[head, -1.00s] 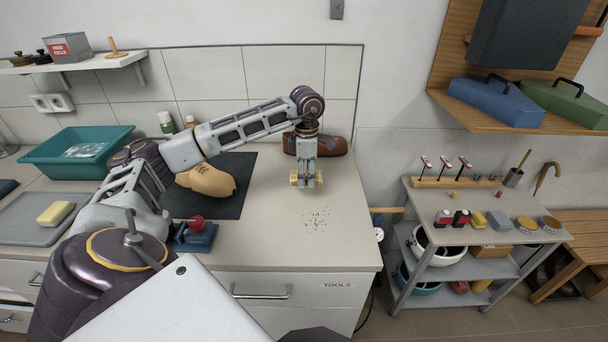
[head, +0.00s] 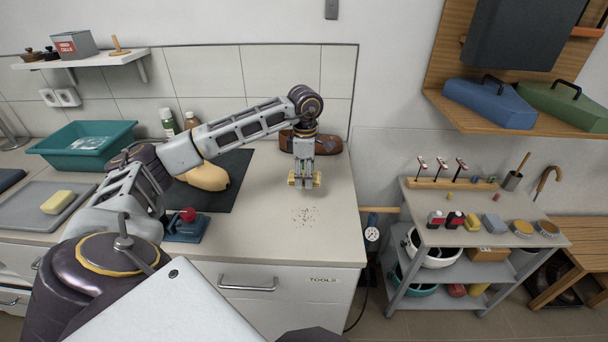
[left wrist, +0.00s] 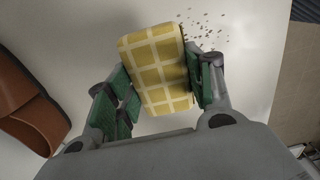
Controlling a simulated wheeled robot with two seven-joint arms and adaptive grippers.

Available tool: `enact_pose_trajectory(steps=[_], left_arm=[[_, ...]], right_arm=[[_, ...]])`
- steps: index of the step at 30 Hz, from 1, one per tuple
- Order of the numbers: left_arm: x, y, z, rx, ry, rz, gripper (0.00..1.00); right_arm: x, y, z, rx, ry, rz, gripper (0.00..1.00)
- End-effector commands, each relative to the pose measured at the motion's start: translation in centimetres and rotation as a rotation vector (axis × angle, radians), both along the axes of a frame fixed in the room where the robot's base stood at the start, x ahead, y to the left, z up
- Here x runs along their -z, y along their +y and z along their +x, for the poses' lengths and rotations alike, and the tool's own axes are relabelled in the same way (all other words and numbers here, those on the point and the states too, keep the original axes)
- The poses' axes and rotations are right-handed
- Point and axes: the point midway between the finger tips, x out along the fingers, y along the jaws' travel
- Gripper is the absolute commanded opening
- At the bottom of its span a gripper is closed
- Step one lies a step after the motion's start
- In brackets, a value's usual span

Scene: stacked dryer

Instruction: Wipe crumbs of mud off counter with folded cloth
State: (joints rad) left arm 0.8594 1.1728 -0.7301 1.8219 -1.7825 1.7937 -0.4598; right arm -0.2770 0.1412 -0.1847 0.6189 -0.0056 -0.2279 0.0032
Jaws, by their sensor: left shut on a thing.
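My left gripper (head: 304,182) points down over the right part of the counter (head: 270,235). It is shut on the folded cloth (left wrist: 158,70), a yellow check pad with pale lines, which sits between the green finger pads in the left wrist view. The cloth shows only as small yellow edges in the head view. The mud crumbs (head: 305,217) are a loose patch of dark specks on the counter, just in front of the gripper. They also show beyond the cloth in the left wrist view (left wrist: 208,30), apart from it. My right gripper is not in view.
A brown shoe (head: 327,144) stands behind the gripper, also visible in the left wrist view (left wrist: 30,105). A dark mat (head: 230,165) with a tan shoe-shaped form (head: 205,178) lies left. The counter ends right of the crumbs; a grey cart (head: 480,235) stands beyond.

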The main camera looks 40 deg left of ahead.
Motion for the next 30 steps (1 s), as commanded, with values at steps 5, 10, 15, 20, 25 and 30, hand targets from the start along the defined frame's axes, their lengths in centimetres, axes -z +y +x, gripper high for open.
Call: enact_pose_trajectory(steps=[5, 10, 15, 20, 25, 30], left_arm=[[0.0, -0.1, 0.1, 0.030, 0.000, 0.000, 0.33], [0.0, -0.1, 0.2, 0.054, 0.000, 0.000, 0.33], [0.0, -0.1, 0.2, 0.060, 0.000, 0.000, 0.33], [0.0, -0.1, 0.2, 0.060, 0.000, 0.000, 0.33], [0.4, -0.1, 0.2, 0.060, 0.000, 0.000, 0.33], [1.6, -0.4, 0.3, 0.063, 0.001, -0.001, 0.33]], right_arm=[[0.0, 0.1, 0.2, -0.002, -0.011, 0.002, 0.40], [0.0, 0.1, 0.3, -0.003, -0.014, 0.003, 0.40], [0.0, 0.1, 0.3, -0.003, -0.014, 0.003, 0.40], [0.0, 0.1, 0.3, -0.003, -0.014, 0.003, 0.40], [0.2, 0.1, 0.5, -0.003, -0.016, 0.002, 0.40], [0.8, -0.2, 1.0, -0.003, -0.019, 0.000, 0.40]])
